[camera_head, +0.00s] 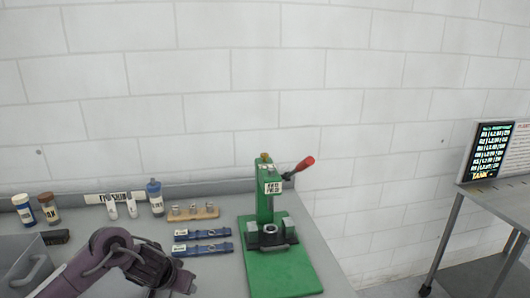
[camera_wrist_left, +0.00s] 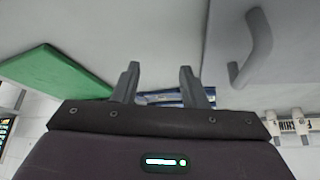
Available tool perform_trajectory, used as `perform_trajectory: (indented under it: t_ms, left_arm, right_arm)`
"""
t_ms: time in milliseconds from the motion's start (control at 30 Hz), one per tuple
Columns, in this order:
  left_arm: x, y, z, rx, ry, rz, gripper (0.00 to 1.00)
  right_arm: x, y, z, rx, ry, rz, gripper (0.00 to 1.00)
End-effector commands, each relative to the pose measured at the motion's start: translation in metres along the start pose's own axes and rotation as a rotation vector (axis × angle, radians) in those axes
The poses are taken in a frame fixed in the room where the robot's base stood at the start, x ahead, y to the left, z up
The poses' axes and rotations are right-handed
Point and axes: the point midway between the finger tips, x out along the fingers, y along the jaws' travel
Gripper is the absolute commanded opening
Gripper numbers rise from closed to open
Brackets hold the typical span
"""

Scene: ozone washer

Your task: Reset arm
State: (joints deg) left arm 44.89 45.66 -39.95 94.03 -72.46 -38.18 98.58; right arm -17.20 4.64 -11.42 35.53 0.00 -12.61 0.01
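My left arm enters the head view from the lower left, with its wrist low over the grey bench. My left gripper (camera_wrist_left: 159,78) shows in the left wrist view with its two grey fingers apart and nothing between the tips. In the head view the gripper end (camera_head: 180,280) is partly hidden at the bottom edge, in front of the blue strips. My right arm and right gripper are in no view.
A green press (camera_head: 285,272) with a red-tipped lever stands right of my left arm. Blue strips (camera_head: 203,248), a wooden holder (camera_head: 193,213) and several bottles sit behind it. A grey handled bin (camera_head: 22,262) is at left. A screen (camera_head: 486,152) stands on a right-hand cart.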

Motion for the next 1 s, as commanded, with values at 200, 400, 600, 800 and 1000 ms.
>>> perform_trajectory:
  t_ms: [200,400,600,800,1000]
  left_arm:
    - [0.013,0.117,0.031,0.191,0.176,0.087,0.39]
    - [-0.011,0.151,0.069,0.182,0.219,0.05,0.39]
    - [-0.037,0.134,0.124,0.108,0.111,-0.018,0.39]
    - [-0.055,0.114,0.171,0.055,-0.015,-0.045,0.39]
    - [-0.073,0.1,0.214,0.011,-0.132,-0.05,0.39]
  right_arm:
    - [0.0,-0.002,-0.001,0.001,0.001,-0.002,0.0]
    - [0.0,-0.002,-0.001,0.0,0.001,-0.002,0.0]
    - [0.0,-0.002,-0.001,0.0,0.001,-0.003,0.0]
    - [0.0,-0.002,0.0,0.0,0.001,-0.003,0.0]
    - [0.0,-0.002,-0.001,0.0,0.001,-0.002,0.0]
